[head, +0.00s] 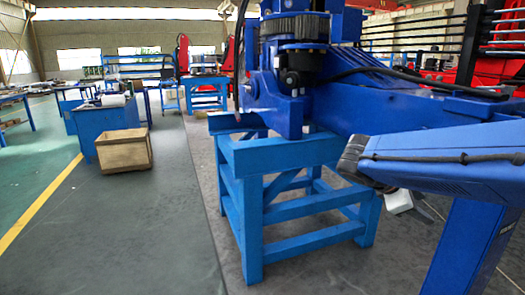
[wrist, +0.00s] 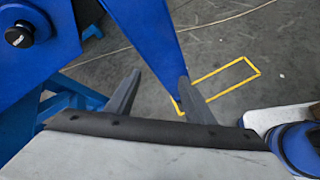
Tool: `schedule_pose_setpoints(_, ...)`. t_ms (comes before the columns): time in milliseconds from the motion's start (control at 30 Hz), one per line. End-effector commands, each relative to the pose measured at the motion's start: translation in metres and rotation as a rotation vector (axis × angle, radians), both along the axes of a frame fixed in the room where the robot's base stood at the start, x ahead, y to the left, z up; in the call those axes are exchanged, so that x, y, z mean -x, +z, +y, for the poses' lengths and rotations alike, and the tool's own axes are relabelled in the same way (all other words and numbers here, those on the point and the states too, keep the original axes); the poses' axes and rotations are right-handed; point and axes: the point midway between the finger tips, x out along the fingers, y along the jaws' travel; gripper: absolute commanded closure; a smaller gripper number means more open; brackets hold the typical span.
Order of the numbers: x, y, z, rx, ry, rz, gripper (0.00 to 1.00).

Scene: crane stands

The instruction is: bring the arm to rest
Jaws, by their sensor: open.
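My gripper (wrist: 160,76) shows in the wrist view with its two dark grey fingers wide apart and nothing between them. A blue beam shows behind and between the fingers; I cannot tell how far off it is. In the head view my blue arm reaches in from the right edge, with a black cable along it. A small pale part shows beneath the arm there, but the fingers cannot be made out clearly.
A blue crane stand (head: 262,150) bears large blue crane parts (head: 400,105) close to my arm. A wooden crate (head: 124,152) stands on the floor by a blue cabinet (head: 105,122). Open floor (head: 130,235) lies at left. A yellow floor marking (wrist: 225,80) shows in the wrist view.

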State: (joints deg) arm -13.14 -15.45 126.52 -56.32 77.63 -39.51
Motion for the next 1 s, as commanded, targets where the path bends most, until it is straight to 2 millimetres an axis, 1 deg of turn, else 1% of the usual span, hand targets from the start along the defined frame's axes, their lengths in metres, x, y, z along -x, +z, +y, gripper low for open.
schedule_pose_setpoints(33,0.018,-0.009,-0.001,-0.069,-0.041,-0.042,0.52)
schedule_pose_setpoints(200,0.069,-0.045,0.012,-0.322,-0.202,-0.193,0.52)
schedule_pose_setpoints(367,0.110,-0.074,0.034,-0.555,-0.373,-0.337,0.52)
schedule_pose_setpoints(500,0.140,-0.095,0.058,-0.755,-0.538,-0.461,0.52)
schedule_pose_setpoints(633,0.160,-0.109,0.082,-0.929,-0.694,-0.568,0.52)
schedule_pose_setpoints(800,0.175,-0.119,0.106,-1.095,-0.851,-0.665,0.52)
schedule_pose_setpoints(900,0.179,-0.121,0.113,-1.146,-0.902,-0.693,0.52)
schedule_pose_setpoints(1000,0.180,-0.122,0.116,-1.170,-0.925,-0.706,0.52)
